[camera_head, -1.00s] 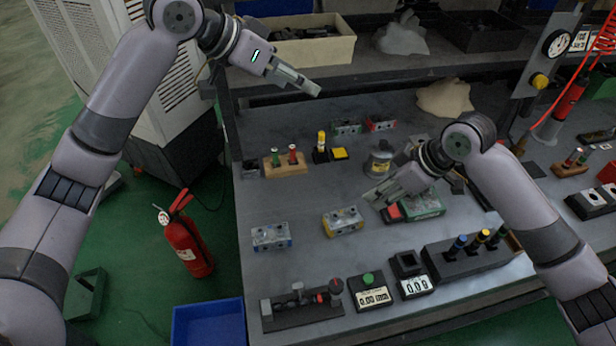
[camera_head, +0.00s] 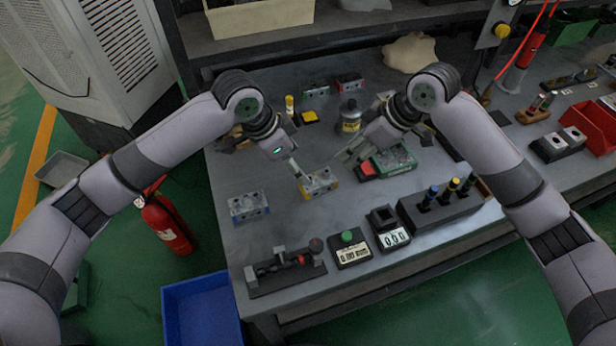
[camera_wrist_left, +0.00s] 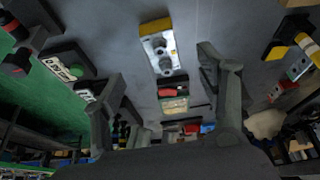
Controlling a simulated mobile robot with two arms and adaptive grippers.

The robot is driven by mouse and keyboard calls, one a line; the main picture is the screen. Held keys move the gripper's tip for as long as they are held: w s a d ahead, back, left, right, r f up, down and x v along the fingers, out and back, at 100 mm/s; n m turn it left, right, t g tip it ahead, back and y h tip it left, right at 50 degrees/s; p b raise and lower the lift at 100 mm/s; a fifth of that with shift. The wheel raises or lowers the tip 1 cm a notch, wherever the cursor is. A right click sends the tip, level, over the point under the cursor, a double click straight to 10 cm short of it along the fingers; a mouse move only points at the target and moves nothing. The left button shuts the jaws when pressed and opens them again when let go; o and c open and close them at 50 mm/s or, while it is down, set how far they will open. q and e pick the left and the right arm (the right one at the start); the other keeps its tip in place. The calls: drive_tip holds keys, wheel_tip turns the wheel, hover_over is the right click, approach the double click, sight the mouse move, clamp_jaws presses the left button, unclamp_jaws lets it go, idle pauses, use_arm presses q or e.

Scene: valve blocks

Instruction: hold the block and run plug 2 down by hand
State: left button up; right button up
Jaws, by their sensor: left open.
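The silver valve block with yellow ends (camera_head: 321,184) stands on the bench; in the left wrist view the block (camera_wrist_left: 158,47) lies ahead of my fingers, with round openings on its face. My left gripper (camera_head: 296,172) is open with its tips by the block's left side; the block is not clamped. In the left wrist view the left gripper's fingers (camera_wrist_left: 163,105) stand wide apart. My right gripper (camera_head: 350,157) appears open and empty, right of and behind the block. I cannot tell which opening is plug 2, or how deep any plug sits.
A blue-ended block (camera_head: 249,206) stands to the left.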

sight(318, 184)
use_arm(q)
drive_tip(key=x, duration=1)
drive_tip(key=shift+c, duration=0.3)
